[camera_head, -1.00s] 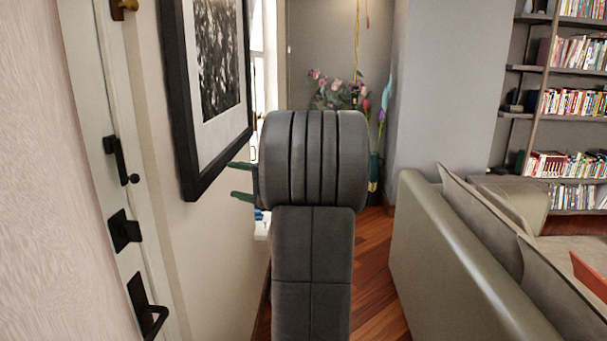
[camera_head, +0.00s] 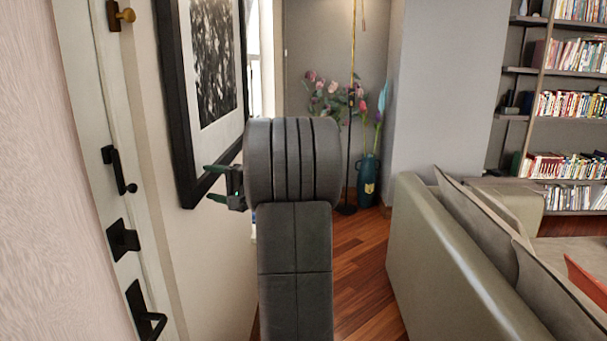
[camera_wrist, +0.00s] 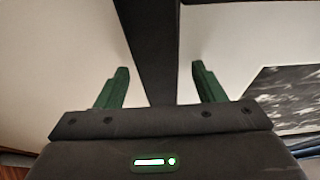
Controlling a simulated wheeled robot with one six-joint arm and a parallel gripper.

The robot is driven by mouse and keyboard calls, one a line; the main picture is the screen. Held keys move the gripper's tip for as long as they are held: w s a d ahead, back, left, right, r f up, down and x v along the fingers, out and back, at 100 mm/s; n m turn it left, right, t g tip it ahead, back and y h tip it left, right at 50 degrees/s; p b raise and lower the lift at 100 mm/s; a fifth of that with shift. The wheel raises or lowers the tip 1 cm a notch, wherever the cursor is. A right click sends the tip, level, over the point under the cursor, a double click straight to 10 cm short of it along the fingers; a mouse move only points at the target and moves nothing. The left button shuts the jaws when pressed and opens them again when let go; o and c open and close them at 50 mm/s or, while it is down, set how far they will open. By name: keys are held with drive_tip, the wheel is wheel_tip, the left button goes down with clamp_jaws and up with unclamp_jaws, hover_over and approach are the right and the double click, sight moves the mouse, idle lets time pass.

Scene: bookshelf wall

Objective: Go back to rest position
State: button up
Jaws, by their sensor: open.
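My gripper (camera_head: 212,183) shows in the head view at the left side of my dark arm, with its two green fingers pointing left toward the wall. The fingers are apart and nothing is between them. In the wrist view my gripper (camera_wrist: 160,80) is also open and empty. Beyond its fingers are the pale wall and the black frame of the picture (camera_wrist: 150,50). The fingers look close to the framed picture (camera_head: 172,100) in the head view; I cannot tell whether they touch it.
A white door (camera_head: 85,150) with black handles is on the left. A grey-green sofa (camera_head: 440,260) stands on the right, with bookshelves (camera_head: 570,120) behind it. A teal vase (camera_head: 367,181) of flowers stands at the back. Wooden floor (camera_head: 365,275) is clear between my arm and the sofa.

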drive_tip(key=shift+w+d+f, duration=0.15)
drive_tip(key=shift+d, duration=0.25)
drive_tip(key=b+v, duration=0.3)
drive_tip(key=v, duration=1)
drive_tip(key=p+x, duration=0.1)
drive_tip(key=x, duration=0.3)
drive_tip(key=p+x, duration=0.1)
drive_tip(key=x, duration=0.4)
drive_tip(key=p+x, duration=0.1)
drive_tip(key=x, duration=0.4)
drive_tip(key=shift+a+r, duration=0.15)
drive_tip(key=shift+r, duration=0.1)
drive_tip(key=s+p, duration=0.1)
drive_tip(key=s+r, duration=0.1)
drive_tip(key=shift+s+p, duration=0.25)
drive_tip(key=shift+p, duration=0.1)
drive_tip(key=shift+s+f, duration=0.15)
drive_tip(key=shift+s, duration=0.15)
